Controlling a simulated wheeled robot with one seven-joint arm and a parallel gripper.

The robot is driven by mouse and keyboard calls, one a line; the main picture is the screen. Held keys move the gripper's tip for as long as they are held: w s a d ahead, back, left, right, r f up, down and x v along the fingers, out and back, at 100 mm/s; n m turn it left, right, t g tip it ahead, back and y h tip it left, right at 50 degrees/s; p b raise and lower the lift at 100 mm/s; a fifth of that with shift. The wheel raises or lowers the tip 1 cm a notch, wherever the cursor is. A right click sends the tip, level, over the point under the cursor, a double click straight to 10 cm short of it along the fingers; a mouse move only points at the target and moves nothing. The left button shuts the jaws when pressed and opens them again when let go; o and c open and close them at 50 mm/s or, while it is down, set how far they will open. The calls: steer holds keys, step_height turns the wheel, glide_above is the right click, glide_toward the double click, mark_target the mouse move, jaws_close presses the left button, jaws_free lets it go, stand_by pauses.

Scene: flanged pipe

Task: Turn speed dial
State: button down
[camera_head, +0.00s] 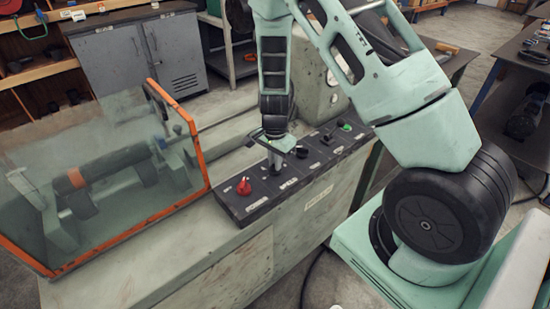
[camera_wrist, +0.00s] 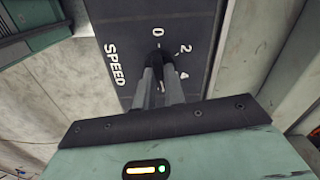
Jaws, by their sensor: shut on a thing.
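The speed dial (camera_wrist: 157,57) is a small black knob on the dark control panel (camera_wrist: 190,20) in the wrist view. White "SPEED" lettering and the marks 0, 2 and 4 stand around it. My gripper (camera_wrist: 158,70) is shut on the dial, with its two grey fingers reaching to the knob's sides. The fingers hide much of the knob, so its pointer setting cannot be read. In the head view my gripper (camera_head: 276,165) points down onto the control panel (camera_head: 236,212), and the dial is hidden there.
A red knob (camera_head: 244,187) sits left of my gripper on the panel. A black knob (camera_head: 302,152) and a green button (camera_head: 345,127) lie to the right. A clear guard with an orange frame (camera_head: 194,150) covers a pipe (camera_head: 110,165) at left.

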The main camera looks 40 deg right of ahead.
steer(key=shift+r+m, duration=0.1)
steer(key=shift+m, duration=0.8)
steer(key=shift+p, duration=0.3)
steer(key=c, duration=1.5)
jaws_free()
step_height(320, 180, up, 17)
steer(key=shift+r, duration=0.15)
